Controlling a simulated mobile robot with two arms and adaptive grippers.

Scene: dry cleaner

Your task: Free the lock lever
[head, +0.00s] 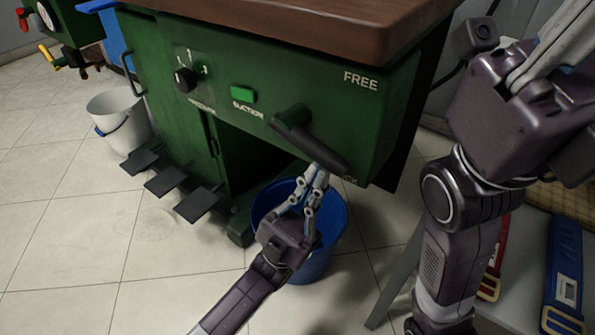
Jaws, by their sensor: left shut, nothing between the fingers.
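The lock lever (312,143) is a dark handle on the green front of the press cabinet (225,65). It slants down and right from its pivot, its free end near a small lower label that is mostly hidden. The white word FREE (361,80) is printed above and right of it. My left gripper (319,172) is shut and empty, its fingertips just under the lever's lower part. They look close to it or touching; I cannot tell which. My right arm stands at the right, with its gripper out of view.
A blue bucket (335,235) stands below the lever, behind my left gripper. Black pedals (165,180) stick out at the cabinet's base. A white bucket (118,118) stands at the left. A green button (243,95) and a black knob (185,79) are on the panel. Belts lie at lower right.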

